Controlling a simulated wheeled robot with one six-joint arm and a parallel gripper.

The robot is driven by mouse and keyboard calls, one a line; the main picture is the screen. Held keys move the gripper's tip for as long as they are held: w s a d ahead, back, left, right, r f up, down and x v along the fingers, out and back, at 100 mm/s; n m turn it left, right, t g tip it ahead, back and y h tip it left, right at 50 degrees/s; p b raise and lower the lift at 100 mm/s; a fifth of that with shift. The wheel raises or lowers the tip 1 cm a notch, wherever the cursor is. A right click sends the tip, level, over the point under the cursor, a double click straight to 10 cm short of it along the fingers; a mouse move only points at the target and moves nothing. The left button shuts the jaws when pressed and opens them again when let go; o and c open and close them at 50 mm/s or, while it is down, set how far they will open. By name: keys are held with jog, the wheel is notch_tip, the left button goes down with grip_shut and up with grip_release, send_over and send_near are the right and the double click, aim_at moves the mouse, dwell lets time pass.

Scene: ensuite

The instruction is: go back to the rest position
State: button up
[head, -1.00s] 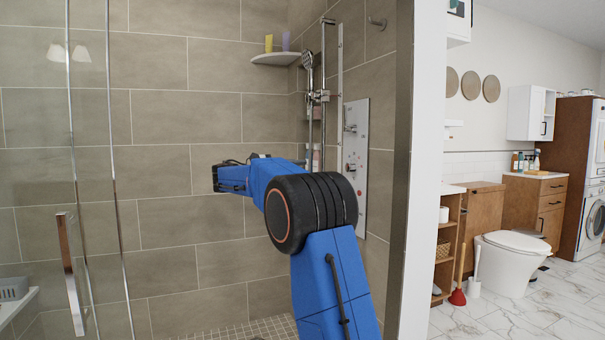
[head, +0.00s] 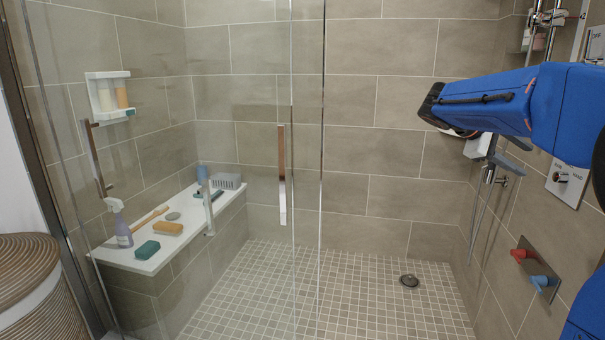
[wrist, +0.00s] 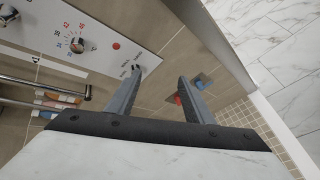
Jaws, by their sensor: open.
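My gripper (wrist: 160,76) is open and empty in the wrist view, its two grey fingers apart with nothing between them. In the head view my blue arm reaches in from the right edge, and the grey fingers (head: 500,155) show partly below its dark end. They are near the right shower wall; whether they touch it I cannot tell. The white control panel (wrist: 98,42) with a dial and a red button is beyond the fingers in the wrist view.
A red tap (head: 522,255) and a blue tap (head: 543,281) are on the right wall. A glass door with a handle (head: 282,175) stands in front. A bench (head: 150,262) holds a spray bottle (head: 119,225) and sponges. A woven basket (head: 40,295) is at left. The tiled floor (head: 350,290) is clear.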

jog(key=s+a+f+m+t+y, duration=0.2)
jog(key=s+a+f+y, duration=0.4)
jog(key=s+a+f, duration=0.6)
jog(key=s+a+f+m+t+y, duration=0.3)
jog(key=s+a+f+y, duration=0.3)
jog(key=s+a+f, duration=0.7)
jog(key=s+f, duration=0.2)
jog(key=s, duration=0.3)
jog(key=shift+s+a, duration=0.2)
jog(key=shift+s, duration=0.05)
dwell(0.3)
